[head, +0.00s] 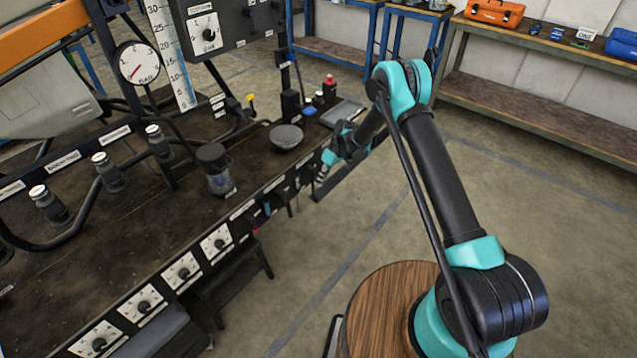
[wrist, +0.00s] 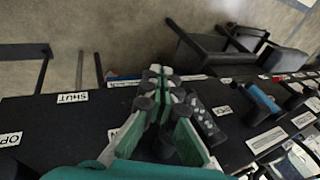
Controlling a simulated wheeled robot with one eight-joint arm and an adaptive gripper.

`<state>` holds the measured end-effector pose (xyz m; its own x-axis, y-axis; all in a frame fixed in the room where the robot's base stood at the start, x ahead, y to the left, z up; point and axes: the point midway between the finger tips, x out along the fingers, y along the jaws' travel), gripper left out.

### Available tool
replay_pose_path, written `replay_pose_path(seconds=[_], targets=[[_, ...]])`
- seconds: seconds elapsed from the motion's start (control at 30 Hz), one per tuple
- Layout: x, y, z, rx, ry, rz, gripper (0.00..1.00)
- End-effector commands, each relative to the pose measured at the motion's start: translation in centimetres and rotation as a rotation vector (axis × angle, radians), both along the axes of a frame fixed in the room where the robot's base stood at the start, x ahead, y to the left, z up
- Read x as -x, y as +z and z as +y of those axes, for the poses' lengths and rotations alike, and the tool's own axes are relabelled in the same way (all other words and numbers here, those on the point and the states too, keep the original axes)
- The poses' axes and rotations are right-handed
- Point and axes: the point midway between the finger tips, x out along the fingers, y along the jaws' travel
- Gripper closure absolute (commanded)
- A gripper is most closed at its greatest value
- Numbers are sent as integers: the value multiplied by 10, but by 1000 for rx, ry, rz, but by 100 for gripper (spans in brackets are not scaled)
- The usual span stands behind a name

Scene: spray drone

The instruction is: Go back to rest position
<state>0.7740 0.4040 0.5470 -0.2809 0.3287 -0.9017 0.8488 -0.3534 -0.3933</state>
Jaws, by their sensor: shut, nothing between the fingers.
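My arm in black and teal reaches from its wooden-topped base towards the front edge of the workbench in the head view. My gripper (head: 322,180) is at that edge, in front of the row of labelled controls, and looks small there. In the wrist view my gripper (wrist: 158,72) points at the bench's front panel, its fingers together and nothing held between them. A label reading SHUT (wrist: 72,98) is on the dark panel to its left. A blue-handled part (wrist: 262,98) sits to its right.
The workbench (head: 110,240) carries a clear dark-lidded jar (head: 219,172), a grey bowl (head: 286,137) and a dial gauge (head: 139,63). Knob panels (head: 182,270) line its front. A stool (head: 235,275) stands below. Open floor (head: 340,255) lies between bench and base. A shelf (head: 540,110) stands at back right.

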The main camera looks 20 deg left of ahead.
Motion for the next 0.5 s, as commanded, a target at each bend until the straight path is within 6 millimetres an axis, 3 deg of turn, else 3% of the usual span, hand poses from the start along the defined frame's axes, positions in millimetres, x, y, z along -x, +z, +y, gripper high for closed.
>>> replay_pose_path(seconds=[0.33, 0.5], targets=[[-1, 4, -2, 1, -7, -1, 100], [-9, 36, -24, 16, -66, -19, 100]])
